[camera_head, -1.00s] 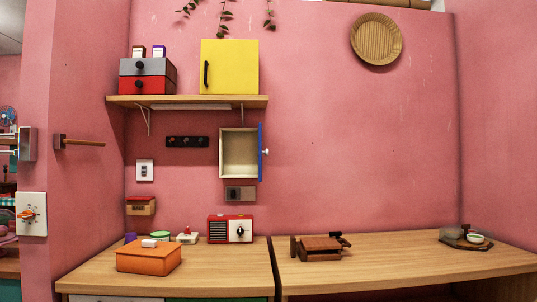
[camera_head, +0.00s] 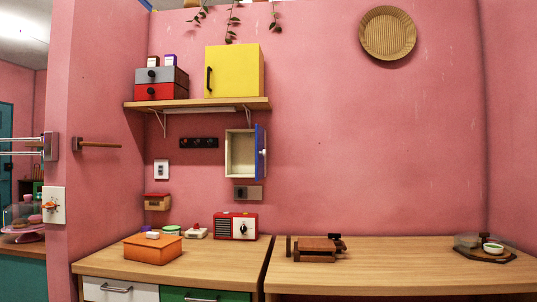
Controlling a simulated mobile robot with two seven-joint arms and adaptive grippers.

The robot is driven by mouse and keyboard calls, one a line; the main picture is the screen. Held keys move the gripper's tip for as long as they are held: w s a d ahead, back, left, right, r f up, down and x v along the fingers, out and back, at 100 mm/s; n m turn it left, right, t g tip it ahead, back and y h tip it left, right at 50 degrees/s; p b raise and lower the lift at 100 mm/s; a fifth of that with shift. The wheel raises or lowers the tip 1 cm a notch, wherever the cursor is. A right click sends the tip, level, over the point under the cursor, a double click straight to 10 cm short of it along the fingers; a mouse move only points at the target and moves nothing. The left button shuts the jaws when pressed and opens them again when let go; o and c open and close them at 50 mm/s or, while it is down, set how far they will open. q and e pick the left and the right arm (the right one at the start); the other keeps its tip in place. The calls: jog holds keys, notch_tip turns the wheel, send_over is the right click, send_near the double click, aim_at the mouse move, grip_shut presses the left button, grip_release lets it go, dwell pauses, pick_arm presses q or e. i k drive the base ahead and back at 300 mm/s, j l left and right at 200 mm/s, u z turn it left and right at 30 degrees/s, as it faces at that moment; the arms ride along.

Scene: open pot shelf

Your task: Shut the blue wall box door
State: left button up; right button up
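The wall box (camera_head: 239,153) hangs on the pink wall below the shelf. Its cream inside shows and looks empty. Its blue door (camera_head: 260,152) stands open on the right side, seen nearly edge-on, with a white knob (camera_head: 264,153) facing right. Neither of my grippers is in view.
Above the box is a wooden shelf (camera_head: 197,104) with a yellow cabinet (camera_head: 233,71) and drawer boxes. Below are a small wall plate (camera_head: 248,192) and a red radio (camera_head: 236,226) on the left counter. The wall right of the door is clear.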

aim_at(260, 151)
jog(key=k+l, duration=0.1)
jog(key=l, duration=0.3)
jog(key=l+u, duration=0.15)
jog(key=l, duration=0.25)
jog(key=u, duration=0.35)
jog(key=i+l+u, duration=0.75)
jog(key=i, duration=0.05)
